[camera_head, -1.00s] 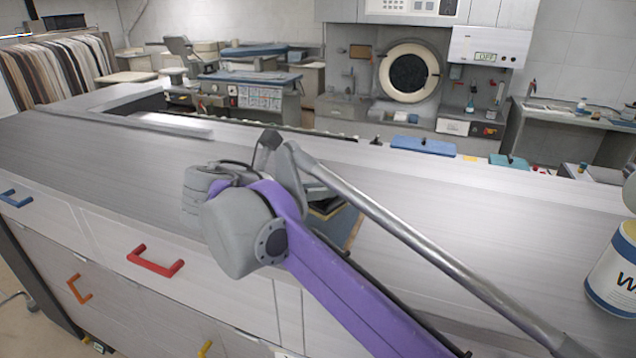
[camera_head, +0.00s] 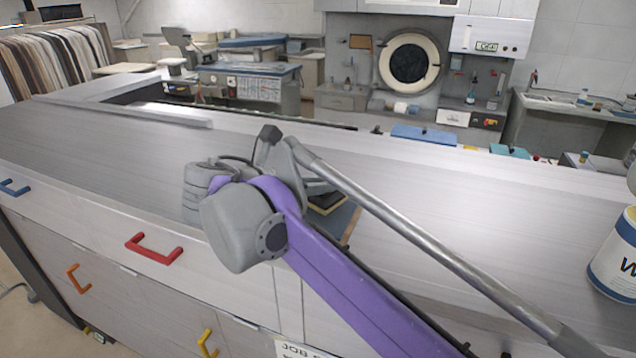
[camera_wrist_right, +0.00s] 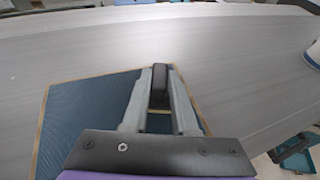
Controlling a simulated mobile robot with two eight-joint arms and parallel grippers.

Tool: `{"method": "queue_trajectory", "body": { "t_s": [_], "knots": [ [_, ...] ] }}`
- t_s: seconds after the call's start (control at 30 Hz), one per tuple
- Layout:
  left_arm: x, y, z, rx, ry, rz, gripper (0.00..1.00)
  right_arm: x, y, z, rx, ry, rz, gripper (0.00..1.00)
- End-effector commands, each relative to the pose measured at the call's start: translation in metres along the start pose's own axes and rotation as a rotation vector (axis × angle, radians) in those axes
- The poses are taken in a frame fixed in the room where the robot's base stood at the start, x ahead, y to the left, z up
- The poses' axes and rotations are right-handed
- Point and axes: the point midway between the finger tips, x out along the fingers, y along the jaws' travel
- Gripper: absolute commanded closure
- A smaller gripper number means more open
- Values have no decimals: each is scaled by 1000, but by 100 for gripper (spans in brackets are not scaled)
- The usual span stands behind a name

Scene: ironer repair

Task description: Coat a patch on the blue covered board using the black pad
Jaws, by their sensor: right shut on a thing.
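The blue covered board (camera_wrist_right: 85,118) lies flat on the counter, with a thin tan edge. In the head view, part of it (camera_head: 343,224) shows behind my right arm. My right gripper (camera_wrist_right: 160,92) is over the board and shut on the black pad (camera_wrist_right: 160,74), which sits between its fingertips. A pale yellow strip shows below the pad between the fingers. In the head view, the gripper's fingers are mostly hidden by my wrist and arm. I cannot tell whether the pad touches the board, and no coated patch is discernible. My left gripper is out of view.
The long grey counter (camera_head: 100,150) is clear to the left of my arm. A white and blue can (camera_head: 612,262) stands at the right. A blue case (camera_head: 424,134) and a teal case (camera_head: 509,151) lie beyond the counter's back edge. Drawers with coloured handles line the front.

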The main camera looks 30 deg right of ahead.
Motion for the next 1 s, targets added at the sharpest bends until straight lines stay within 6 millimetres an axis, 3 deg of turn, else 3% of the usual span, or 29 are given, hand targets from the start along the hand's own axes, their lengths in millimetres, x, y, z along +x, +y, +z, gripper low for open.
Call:
{"method": "queue_trajectory", "body": {
  "t_s": [0.67,1.0],
  "knots": [
    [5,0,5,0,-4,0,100,4,1,-11,0,0,0,100],
    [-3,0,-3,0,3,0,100,-6,28,-12,1,0,1,100]
  ]
}}
